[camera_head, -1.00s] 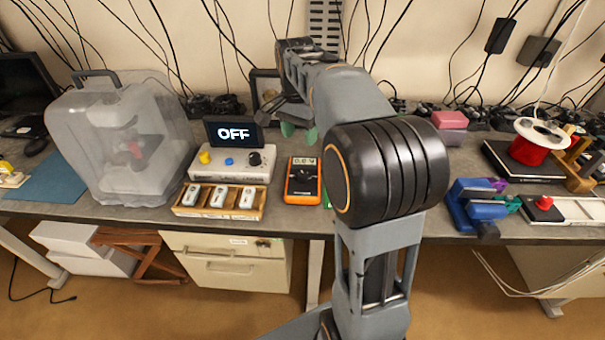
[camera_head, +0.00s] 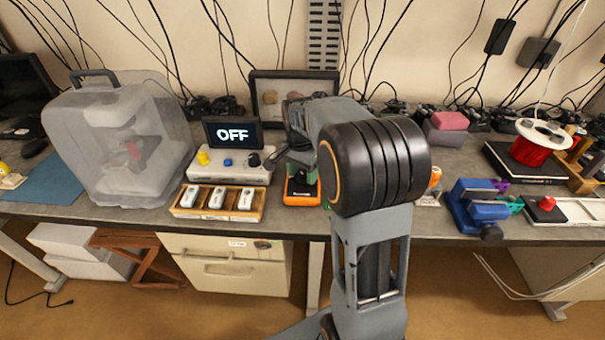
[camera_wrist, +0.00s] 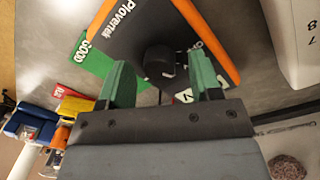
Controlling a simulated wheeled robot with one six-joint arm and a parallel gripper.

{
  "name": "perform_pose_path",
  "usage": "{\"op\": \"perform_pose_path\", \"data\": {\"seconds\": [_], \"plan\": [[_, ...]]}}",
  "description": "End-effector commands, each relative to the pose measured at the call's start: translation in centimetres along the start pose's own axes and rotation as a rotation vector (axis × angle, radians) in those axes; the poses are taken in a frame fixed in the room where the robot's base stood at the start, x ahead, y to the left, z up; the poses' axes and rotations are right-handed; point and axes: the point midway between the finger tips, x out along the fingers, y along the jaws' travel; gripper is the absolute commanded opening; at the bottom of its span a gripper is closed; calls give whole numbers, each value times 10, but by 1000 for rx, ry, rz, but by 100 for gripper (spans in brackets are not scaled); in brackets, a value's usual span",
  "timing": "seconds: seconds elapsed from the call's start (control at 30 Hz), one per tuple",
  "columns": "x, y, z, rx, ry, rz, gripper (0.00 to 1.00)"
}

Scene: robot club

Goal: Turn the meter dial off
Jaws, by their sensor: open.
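The orange-edged black meter (camera_head: 302,197) lies on the bench, mostly hidden behind my arm and gripper in the head view. In the wrist view the meter (camera_wrist: 135,25) fills the top middle, with "Plovertek" printed on it. Its black dial (camera_wrist: 160,65) shows between my two green fingertips. My gripper (camera_wrist: 160,82) is open around the dial in that view, with gaps visible on both sides. The dial's pointer and setting cannot be read. The meter's display is hidden in the head view.
A grey control box (camera_head: 228,170) with a screen reading "OFF" (camera_head: 233,133) stands left of the meter. A wooden tray (camera_head: 217,202) with white pieces lies in front of it. A blue vise (camera_head: 480,205) stands further right.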

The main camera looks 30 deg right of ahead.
Motion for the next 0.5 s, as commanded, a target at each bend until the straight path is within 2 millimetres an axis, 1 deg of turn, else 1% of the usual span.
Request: {"op": "perform_pose_path", "data": {"seconds": [0.1,0.37,0.5], "plan": [[4,0,0,0,0,0,58],[4,0,0,0,1,-1,58],[4,0,0,0,1,-1,47]]}}
